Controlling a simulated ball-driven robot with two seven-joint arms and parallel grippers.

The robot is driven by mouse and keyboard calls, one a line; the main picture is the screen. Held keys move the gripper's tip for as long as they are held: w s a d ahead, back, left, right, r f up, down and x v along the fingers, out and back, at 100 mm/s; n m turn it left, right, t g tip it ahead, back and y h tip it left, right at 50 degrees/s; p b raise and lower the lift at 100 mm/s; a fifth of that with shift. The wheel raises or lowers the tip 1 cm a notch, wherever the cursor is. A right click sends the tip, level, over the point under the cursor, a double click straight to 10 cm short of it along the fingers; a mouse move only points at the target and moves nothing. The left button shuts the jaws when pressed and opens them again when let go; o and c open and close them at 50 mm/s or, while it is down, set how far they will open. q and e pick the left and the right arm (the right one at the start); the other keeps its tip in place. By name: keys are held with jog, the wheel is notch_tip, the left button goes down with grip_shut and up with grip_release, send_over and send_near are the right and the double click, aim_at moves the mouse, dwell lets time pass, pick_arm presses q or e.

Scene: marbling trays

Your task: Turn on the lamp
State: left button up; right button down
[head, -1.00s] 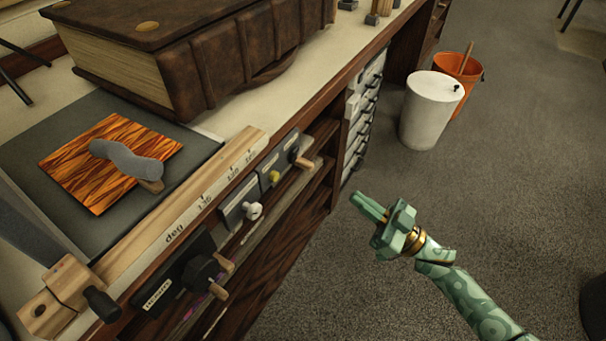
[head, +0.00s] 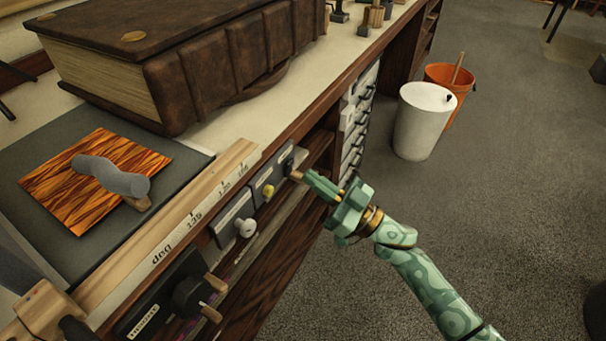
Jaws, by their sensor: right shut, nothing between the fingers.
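No lamp can be made out in the head view. Several small control boxes sit along the bench's front edge. The farthest is a dark switch box (head: 284,162) with a short wooden lever (head: 296,175). Before it are a grey box with a yellow knob (head: 268,190), a grey box with a white knob (head: 246,228) and a black box (head: 165,300) with a wooden-handled knob. My green right gripper (head: 309,179) is shut and empty. Its fingertips are at the wooden lever; I cannot tell whether they touch it. My left gripper is out of view.
A large brown book (head: 190,75) lies on the bench. Nearer is a dark tray (head: 35,145) with an orange patterned square (head: 80,200) and a grey rounded tool (head: 112,176). A wooden ruler (head: 190,215) runs along the edge. A white bin (head: 422,125) and orange bucket (head: 440,75) stand on open floor.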

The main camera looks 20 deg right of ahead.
aim_at(291, 164)
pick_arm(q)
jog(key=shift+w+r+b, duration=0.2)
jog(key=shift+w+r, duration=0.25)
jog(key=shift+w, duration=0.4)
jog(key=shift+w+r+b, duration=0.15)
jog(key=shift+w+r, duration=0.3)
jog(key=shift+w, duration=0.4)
pick_arm(e)
jog(key=shift+x, duration=1.5)
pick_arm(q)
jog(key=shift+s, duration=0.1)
